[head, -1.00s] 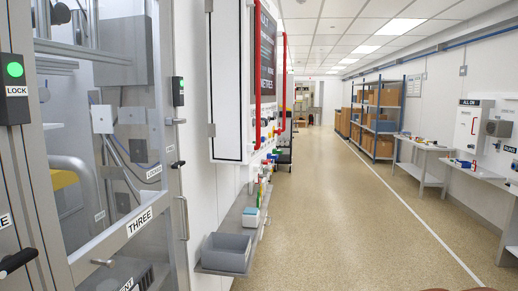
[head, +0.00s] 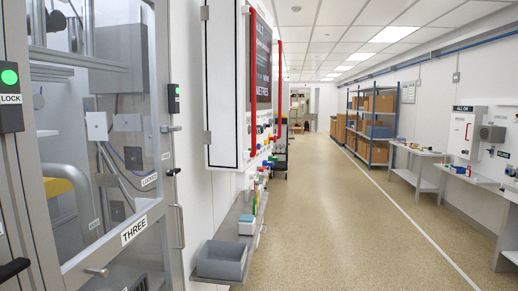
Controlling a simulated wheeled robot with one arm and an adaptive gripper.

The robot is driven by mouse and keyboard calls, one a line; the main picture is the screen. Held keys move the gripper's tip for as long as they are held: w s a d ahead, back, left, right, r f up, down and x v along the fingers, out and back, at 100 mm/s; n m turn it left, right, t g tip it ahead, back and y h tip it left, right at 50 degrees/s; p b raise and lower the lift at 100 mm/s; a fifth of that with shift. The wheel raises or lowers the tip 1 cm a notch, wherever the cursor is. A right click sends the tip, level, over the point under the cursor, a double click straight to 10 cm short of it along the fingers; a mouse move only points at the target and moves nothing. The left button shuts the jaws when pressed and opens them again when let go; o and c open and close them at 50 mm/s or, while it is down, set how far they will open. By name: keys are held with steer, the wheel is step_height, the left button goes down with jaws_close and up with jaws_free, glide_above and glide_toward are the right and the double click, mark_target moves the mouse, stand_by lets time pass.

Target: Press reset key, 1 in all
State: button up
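I cannot make out a key marked reset in the head view. A white wall cabinet (head: 226,85) with a dark sign and red handles is on the left wall. Several small coloured controls or items (head: 266,165) sit below and beside it, too small to read. My gripper is not in view.
A grey bin (head: 222,262) sits on a narrow shelf along the left wall. Benches (head: 415,152), a white ALL ON box (head: 463,135) and blue shelving with cartons (head: 375,120) line the right. The wide floor aisle (head: 340,220) between is clear.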

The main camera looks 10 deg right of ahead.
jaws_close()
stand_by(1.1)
